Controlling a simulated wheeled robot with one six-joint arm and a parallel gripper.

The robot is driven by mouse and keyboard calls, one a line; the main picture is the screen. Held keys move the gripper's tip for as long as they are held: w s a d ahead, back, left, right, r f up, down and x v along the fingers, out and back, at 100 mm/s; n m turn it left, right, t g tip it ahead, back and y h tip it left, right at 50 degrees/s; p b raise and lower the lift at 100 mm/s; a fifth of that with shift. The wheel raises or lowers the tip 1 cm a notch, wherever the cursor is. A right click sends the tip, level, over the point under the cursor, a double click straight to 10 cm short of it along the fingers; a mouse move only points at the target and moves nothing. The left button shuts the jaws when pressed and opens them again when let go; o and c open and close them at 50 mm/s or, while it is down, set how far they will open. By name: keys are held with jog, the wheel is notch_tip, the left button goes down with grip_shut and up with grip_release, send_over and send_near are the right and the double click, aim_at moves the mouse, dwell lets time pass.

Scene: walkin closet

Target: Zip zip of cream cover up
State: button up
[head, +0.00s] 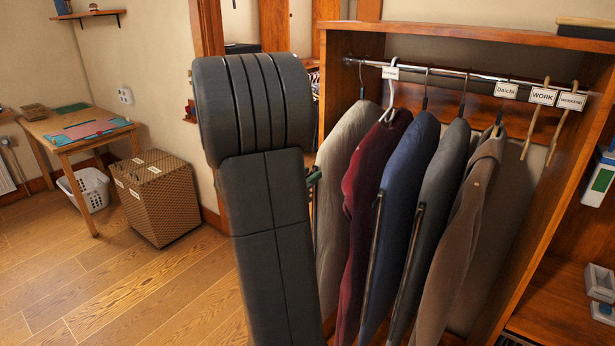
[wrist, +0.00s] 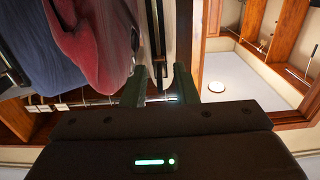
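The cream cover (head: 338,165) hangs at the left end of the wardrobe rail, beside a maroon cover. My arm hides part of its left side in the head view. In the wrist view a pale strip of the cream cover (wrist: 153,35) shows upside down, beyond my fingers. My gripper (wrist: 160,85) has its two green fingers apart, with a gap between them close to the pale cover. In the head view only a bit of green finger shows behind my arm. I cannot make out the zip's pull, nor whether a finger touches it.
Maroon (head: 373,170), blue (head: 407,185), grey (head: 440,190) and brown (head: 462,220) covers hang to the right on the rail (head: 450,72), among label tags. A patterned box (head: 160,200), a white basket (head: 88,188) and a wooden table (head: 55,145) stand left. The floor between is clear.

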jog(key=b+v, duration=0.2)
jog(key=v, duration=1.1)
jog(key=shift+s+a, duration=0.25)
jog(key=shift+s, duration=0.1)
jog(key=p+x, duration=0.2)
jog(key=x, duration=1.1)
jog(key=shift+w+d, duration=0.3)
jog(key=shift+w, duration=0.05)
jog(key=shift+f, duration=0.2)
